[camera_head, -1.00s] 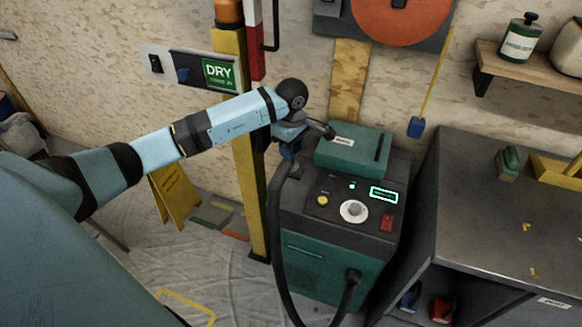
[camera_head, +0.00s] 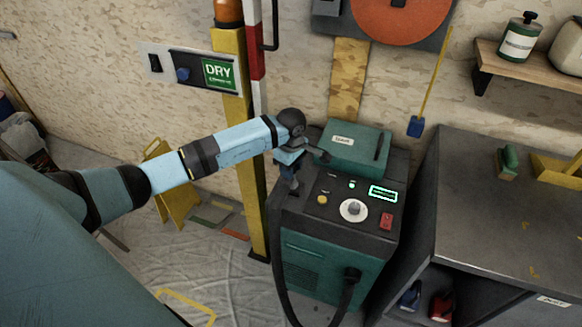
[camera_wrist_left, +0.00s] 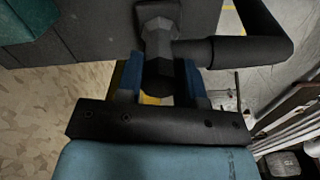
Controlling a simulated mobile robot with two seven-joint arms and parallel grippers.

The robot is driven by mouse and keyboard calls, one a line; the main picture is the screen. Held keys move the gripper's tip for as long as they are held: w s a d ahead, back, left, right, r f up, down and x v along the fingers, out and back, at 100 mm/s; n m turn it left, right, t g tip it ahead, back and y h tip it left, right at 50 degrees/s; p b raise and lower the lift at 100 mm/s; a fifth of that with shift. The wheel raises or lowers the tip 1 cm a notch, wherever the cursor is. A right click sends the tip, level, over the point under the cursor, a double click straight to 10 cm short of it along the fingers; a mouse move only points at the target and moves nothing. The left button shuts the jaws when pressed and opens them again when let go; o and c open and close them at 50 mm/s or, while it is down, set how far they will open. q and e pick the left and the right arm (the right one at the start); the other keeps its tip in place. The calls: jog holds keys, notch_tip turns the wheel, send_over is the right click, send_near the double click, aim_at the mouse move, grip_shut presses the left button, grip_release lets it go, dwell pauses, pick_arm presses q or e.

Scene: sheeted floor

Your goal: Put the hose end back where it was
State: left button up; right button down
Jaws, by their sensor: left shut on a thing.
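My left gripper (camera_head: 290,184) is at the upper left edge of the dark and green machine (camera_head: 335,268). In the left wrist view my left gripper (camera_wrist_left: 162,85) has its blue fingers shut on the dark hose end (camera_wrist_left: 158,50). The black hose (camera_head: 277,262) hangs from my gripper down the machine's left front and loops up to a port (camera_head: 352,275) low on its front. In the wrist view the tip of the hose end is close to the machine's dark surface (camera_wrist_left: 90,25); I cannot tell whether they touch. My right gripper is out of view.
A yellow post (camera_head: 258,200) stands just left of the machine, with a yellow floor sign (camera_head: 178,200) beyond it. A dark bench (camera_head: 480,205) is close on the right. A green case (camera_head: 355,150) lies on the machine's top. The sheeted floor (camera_head: 225,270) at front left is mostly clear.

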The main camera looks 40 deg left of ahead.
pick_arm(q)
jog(key=o, duration=0.9)
